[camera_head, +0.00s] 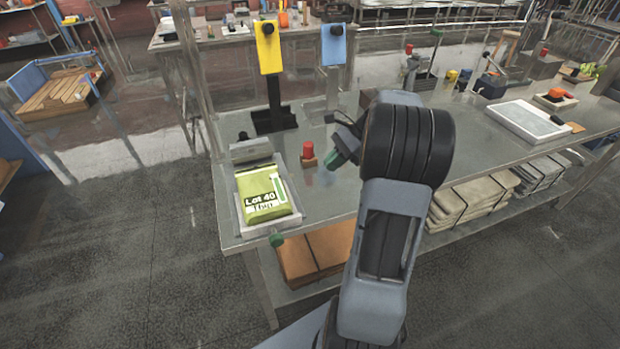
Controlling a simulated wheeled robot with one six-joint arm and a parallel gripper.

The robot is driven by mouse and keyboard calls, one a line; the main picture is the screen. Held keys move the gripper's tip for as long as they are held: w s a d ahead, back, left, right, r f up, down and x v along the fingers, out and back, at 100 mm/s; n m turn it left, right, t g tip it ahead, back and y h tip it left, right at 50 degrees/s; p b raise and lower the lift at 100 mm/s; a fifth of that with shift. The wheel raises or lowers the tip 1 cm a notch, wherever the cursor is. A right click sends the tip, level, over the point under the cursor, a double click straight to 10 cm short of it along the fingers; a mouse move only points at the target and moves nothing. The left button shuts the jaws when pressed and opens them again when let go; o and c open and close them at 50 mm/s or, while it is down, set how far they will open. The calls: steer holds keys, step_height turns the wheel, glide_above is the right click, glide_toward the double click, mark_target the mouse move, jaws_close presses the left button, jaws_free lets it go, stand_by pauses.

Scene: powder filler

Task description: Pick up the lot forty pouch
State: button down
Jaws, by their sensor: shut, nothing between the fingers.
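The lot forty pouch (264,190) is green with a white label reading "Lot 40". It lies flat in a shallow pale tray (240,212) at the left end of the metal bench. My arm rises from the bottom of the view and bends over the bench. My gripper (338,155), small and partly hidden by my wrist, is to the right of the pouch and apart from it. It is shut and holds nothing.
A small grey box (251,150) stands behind the tray. A red-topped block (308,153) is between pouch and gripper. Yellow (269,47) and blue (334,44) panels stand on posts behind. A green knob (276,240) is at the bench's front edge.

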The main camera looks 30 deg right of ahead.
steer(key=x, duration=0.9)
steer(key=a, duration=0.1)
steer(key=a+p, duration=0.1)
steer(key=a, duration=0.1)
steer(key=shift+w, duration=0.2)
steer(key=shift+w+a+f, duration=0.1)
steer(key=shift+w+a, duration=0.05)
steer(key=shift+a, duration=0.4)
steer(key=shift+a, duration=0.1)
